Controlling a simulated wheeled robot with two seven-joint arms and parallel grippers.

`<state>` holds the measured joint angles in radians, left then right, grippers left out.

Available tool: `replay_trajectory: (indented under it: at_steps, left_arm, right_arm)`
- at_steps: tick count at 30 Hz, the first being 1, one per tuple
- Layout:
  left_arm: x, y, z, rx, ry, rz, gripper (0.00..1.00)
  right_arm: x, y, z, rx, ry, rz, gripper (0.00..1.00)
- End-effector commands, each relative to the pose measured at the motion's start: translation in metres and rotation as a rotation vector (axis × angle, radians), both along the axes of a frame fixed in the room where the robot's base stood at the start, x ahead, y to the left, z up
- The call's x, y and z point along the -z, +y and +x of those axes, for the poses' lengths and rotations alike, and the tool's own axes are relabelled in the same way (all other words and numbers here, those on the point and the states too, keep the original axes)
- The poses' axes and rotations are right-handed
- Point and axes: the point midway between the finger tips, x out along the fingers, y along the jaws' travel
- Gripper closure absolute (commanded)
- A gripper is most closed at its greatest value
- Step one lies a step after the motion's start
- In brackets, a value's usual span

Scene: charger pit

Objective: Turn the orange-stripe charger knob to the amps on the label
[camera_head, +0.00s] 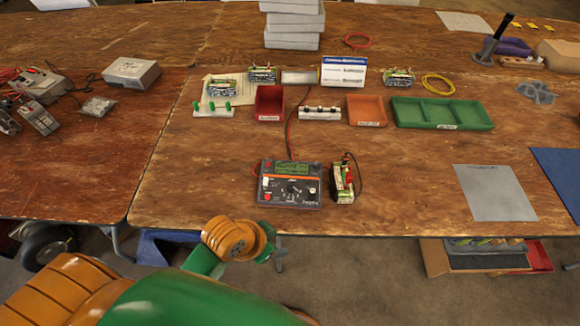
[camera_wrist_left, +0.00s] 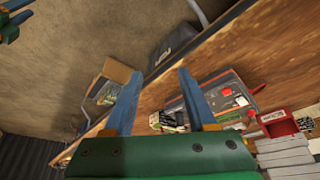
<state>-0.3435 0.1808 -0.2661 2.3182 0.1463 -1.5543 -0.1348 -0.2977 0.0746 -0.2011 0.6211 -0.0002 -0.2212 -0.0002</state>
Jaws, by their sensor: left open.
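The charger (camera_head: 268,198) is a dark box near the table's front edge, with an orange-striped panel, a green display and a round black knob (camera_head: 293,188). The knob's pointer and the printed amps are too small to read. A battery (camera_head: 344,186) with a red clamp stands just right of the charger. My left arm comes in at the lower left in the head view, in front of the table edge. My left gripper (camera_wrist_left: 160,74) shows in the wrist view with two blue fingers apart and nothing between them. The charger, partly behind a finger, also shows there.
Behind the charger are a red bin (camera_head: 269,104), an orange bin (camera_head: 367,111) and a green tray (camera_head: 443,127). A red cable runs back from the charger. A grey mat (camera_head: 494,192) lies at right. The wood left of the charger is clear.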

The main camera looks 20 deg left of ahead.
Motion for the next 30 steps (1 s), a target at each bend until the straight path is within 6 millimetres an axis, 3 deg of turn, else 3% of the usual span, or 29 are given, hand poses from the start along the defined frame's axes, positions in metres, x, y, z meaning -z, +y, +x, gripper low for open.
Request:
replay_trajectory:
  at_steps: [1, 6, 10, 15, 18, 22, 30]
  left_arm:
    - [-0.012, -0.014, 0.012, 0.105, -0.028, -0.003, 0.43]
    - [-0.021, -0.055, 0.042, 0.500, -0.091, 0.028, 0.43]
    - [-0.027, -0.065, 0.067, 0.818, -0.114, 0.128, 0.43]
    - [-0.045, -0.030, 0.114, 1.159, -0.066, 0.339, 0.43]
    - [-0.060, -0.003, 0.135, 1.243, -0.023, 0.419, 0.43]
    - [-0.069, 0.014, 0.147, 1.279, 0.001, 0.457, 0.43]
    - [-0.021, 0.012, 0.154, 1.283, 0.006, 0.457, 0.43]
  right_arm:
    - [-0.005, 0.000, -0.001, -0.001, 0.001, 0.001, 0.50]
    - [-0.003, 0.000, -0.001, -0.002, 0.003, 0.000, 0.50]
    - [-0.002, -0.001, -0.002, -0.002, 0.003, -0.002, 0.50]
    - [-0.002, -0.003, -0.002, -0.002, 0.003, -0.004, 0.50]
    - [-0.002, -0.004, -0.002, 0.000, 0.003, -0.006, 0.50]
    - [-0.002, -0.005, -0.002, 0.000, 0.002, -0.008, 0.50]
    - [-0.002, -0.005, -0.002, 0.001, 0.002, -0.008, 0.50]
